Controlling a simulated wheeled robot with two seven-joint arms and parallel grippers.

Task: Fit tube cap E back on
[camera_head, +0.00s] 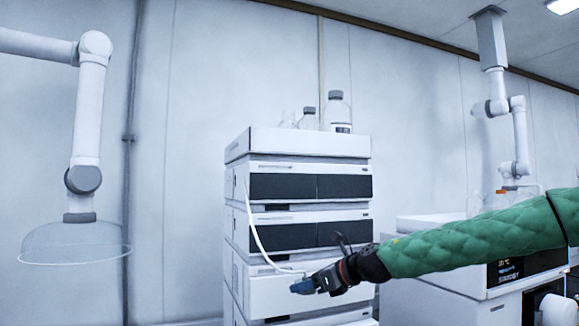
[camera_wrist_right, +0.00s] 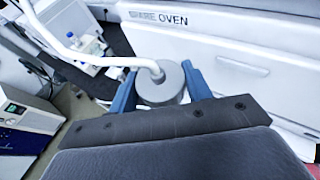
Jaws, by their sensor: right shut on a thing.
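In the right wrist view a round grey cap (camera_wrist_right: 162,90), with a white tube (camera_wrist_right: 105,61) bent into its top, sits between the two blue fingertips of my right gripper (camera_head: 304,286). The gripper is shut on this cap. No letter shows on it. In the head view the gripper is in front of the lower part of the instrument stack (camera_head: 270,141), and the white tube (camera_head: 257,238) runs down the stack's front to it. The cap is too small to make out there. What lies under the cap is hidden. My left gripper is out of view.
Clear bottles with grey caps (camera_head: 338,112) stand on top of the stack. The wrist view shows a white panel marked OVEN (camera_wrist_right: 225,45) close beyond the cap. A white bench instrument (camera_head: 432,285) stands right of the stack. An extraction hood (camera_head: 75,240) hangs at left.

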